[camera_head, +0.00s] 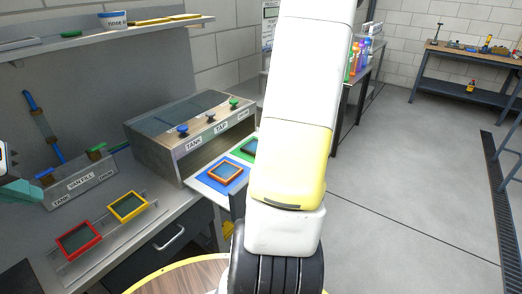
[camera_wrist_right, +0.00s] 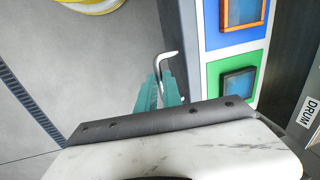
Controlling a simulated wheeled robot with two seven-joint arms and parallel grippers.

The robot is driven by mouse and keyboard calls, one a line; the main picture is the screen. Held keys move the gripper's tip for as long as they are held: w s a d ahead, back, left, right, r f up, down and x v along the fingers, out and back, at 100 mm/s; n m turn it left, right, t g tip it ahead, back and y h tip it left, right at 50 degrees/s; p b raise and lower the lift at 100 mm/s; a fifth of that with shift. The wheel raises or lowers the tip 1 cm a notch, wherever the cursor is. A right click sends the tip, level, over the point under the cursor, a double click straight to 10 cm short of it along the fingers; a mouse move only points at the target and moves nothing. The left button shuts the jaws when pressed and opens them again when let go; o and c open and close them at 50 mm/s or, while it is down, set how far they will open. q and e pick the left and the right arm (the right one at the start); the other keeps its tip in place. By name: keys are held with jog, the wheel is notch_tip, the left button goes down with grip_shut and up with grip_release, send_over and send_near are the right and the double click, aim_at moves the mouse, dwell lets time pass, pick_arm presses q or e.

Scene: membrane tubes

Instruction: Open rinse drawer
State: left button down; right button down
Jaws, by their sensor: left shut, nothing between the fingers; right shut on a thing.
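The rinse drawer (camera_head: 197,181) shows as a pale tray standing out from under a grey cabinet (camera_head: 160,136). It bears blue and green mats with framed membranes. In the right wrist view, the tray's white edge (camera_wrist_right: 199,62) runs beside a bent metal handle (camera_wrist_right: 167,55). My right gripper (camera_wrist_right: 160,88) is shut on this handle, its teal fingers around the lower part. My right arm hides that gripper in the head view and covers part of the tray. My left gripper (camera_head: 22,191) is shut and empty at the left edge, only partly in view.
Red (camera_head: 79,239) and yellow (camera_head: 127,207) frames lie on a rack on the bench. A labelled valve block (camera_head: 84,184) stands behind them. Another handle (camera_head: 170,238) is on the bench front. A round stool-like top (camera_head: 180,277) is below. Floor at right is clear.

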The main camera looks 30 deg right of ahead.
jog(key=c, duration=1.5)
grip_release()
notch_tip(320, 180, up, 8)
jog(key=s, duration=0.1)
jog(key=shift+s+d+f, duration=0.15)
jog(key=shift+d, duration=0.1)
